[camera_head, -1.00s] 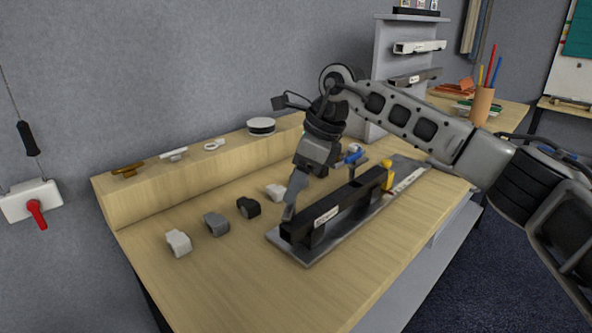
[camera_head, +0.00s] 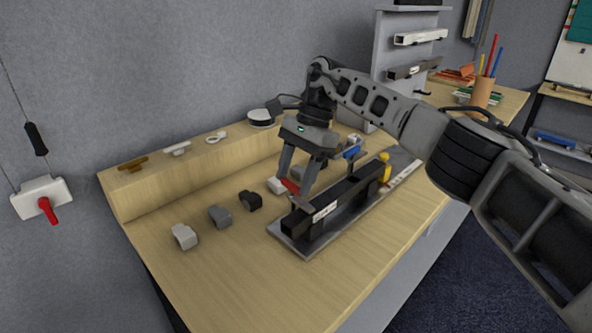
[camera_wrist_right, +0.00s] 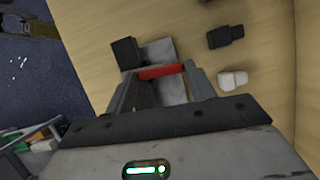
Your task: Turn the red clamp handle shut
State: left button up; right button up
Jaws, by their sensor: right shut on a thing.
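The red clamp handle (camera_head: 290,186) shows between the fingers of my right gripper (camera_head: 291,190) in the head view, at the near end of the black clamped bar (camera_head: 345,200). In the right wrist view the red handle (camera_wrist_right: 160,71) spans crosswise between the two fingertips of the gripper (camera_wrist_right: 163,78). The right gripper is shut on the handle, one finger at each end of it. The bar lies on a grey base plate (camera_head: 290,242). The fingers hide part of the clamp. My left gripper is in neither view.
Several small blocks stand left of the plate, among them a white one (camera_head: 184,236), a grey one (camera_head: 219,216) and a black one (camera_head: 250,200). A blue handle (camera_head: 352,150) and a yellow one (camera_head: 384,167) are farther along. The front table area is clear.

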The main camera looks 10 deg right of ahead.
jog(key=shift+w+r+n, duration=0.1)
jog(key=shift+n, duration=0.3)
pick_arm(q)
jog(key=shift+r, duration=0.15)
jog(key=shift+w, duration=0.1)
pick_arm(e)
jog(key=o, duration=1)
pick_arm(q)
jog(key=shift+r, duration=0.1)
